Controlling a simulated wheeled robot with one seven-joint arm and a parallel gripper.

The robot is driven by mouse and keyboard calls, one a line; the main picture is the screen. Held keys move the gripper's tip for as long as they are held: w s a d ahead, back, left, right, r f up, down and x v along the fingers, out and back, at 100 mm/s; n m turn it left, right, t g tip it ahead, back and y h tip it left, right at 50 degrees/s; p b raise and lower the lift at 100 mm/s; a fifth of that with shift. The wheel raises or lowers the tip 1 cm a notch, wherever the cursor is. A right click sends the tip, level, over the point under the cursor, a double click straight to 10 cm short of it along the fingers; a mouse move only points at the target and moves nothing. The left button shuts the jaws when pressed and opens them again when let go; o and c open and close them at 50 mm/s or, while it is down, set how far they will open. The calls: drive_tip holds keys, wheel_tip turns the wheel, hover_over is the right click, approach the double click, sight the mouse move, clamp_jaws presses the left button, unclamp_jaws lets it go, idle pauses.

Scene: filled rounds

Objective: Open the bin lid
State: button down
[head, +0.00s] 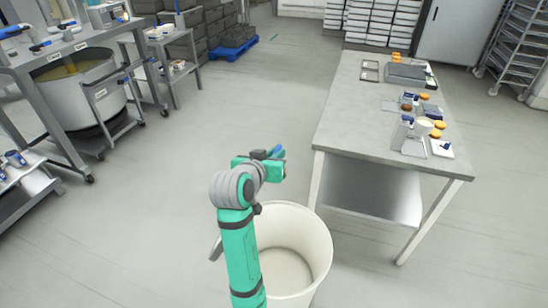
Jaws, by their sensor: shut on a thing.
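The bin (318,240) is a round white container on the floor, below and in front of my arm. Its top shows open, and I see down to its pale floor. A narrow grey edge (216,248) shows to the left of my arm by the rim; it may be the lid or part of it, but my arm hides most of it. My gripper (276,157) is above the bin's far rim, apart from it. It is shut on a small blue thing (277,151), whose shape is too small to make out.
A steel-legged table (352,125) with trays, orange-lidded jars and small containers stands right of the bin. On the left are a steel bench (75,45) and a large vat (88,90). The floor between is clear.

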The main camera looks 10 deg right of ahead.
drive_tip(key=c, duration=1.7)
unclamp_jaws()
drive_tip(key=shift+w, duration=0.1)
drive_tip(key=v, duration=1.1)
drive_tip(key=shift+f, duration=0.1)
drive_tip(key=shift+w+d, duration=0.1)
drive_tip(key=shift+d, duration=0.05)
